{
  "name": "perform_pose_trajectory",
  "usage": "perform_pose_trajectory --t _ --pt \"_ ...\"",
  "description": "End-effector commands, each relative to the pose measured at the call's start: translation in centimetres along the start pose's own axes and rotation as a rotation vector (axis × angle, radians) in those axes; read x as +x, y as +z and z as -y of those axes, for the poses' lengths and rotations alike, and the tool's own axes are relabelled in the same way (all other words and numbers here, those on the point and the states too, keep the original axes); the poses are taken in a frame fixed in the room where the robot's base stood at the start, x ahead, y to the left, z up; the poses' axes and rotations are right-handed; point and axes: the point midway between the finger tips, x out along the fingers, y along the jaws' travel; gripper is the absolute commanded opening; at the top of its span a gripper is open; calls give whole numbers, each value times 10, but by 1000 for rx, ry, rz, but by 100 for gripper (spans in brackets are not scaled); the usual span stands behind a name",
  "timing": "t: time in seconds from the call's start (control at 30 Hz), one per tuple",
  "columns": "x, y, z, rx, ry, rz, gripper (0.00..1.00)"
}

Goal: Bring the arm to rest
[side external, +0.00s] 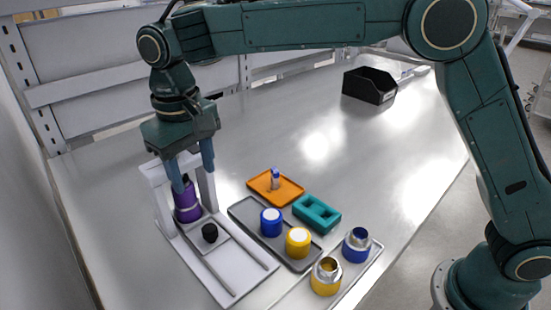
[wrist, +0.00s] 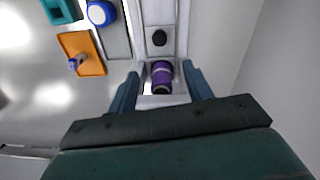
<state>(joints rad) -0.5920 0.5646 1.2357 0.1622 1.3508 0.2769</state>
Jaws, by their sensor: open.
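My gripper (side external: 189,167) points down over the white fixture at the left of the table. Its two fingers are apart, with the purple cylinder between and just below them in the side view. The purple cylinder (side external: 187,203) stands upright in the fixture's back end, under its white frame. In the wrist view the purple cylinder (wrist: 161,77) also shows between the two blue fingers (wrist: 161,88). Whether the fingers touch it cannot be told. My arm reaches across the top of the side view, bent at the elbow.
The white fixture (side external: 222,283) holds a black knob (side external: 210,232). A grey tray (side external: 243,209) carries a blue and a yellow cap. An orange tray (side external: 262,185), a teal block (side external: 316,213), two metal-necked jars (side external: 326,277) and a black bin (side external: 369,86) stand rightward. The table's back middle is clear.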

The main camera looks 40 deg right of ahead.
Motion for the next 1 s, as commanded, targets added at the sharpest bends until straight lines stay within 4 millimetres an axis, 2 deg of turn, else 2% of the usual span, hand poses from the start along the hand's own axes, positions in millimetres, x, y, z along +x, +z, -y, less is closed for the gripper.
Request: perform_pose_trajectory --t 0.27,0.43,0.67,1.0 --pt "-2 1 -3 2 -1 -3 50" --pt "-13 7 -18 9 -8 -20 50" --pt "-39 27 -61 27 -23 -70 50" --pt "-71 82 -131 60 -40 -162 50"
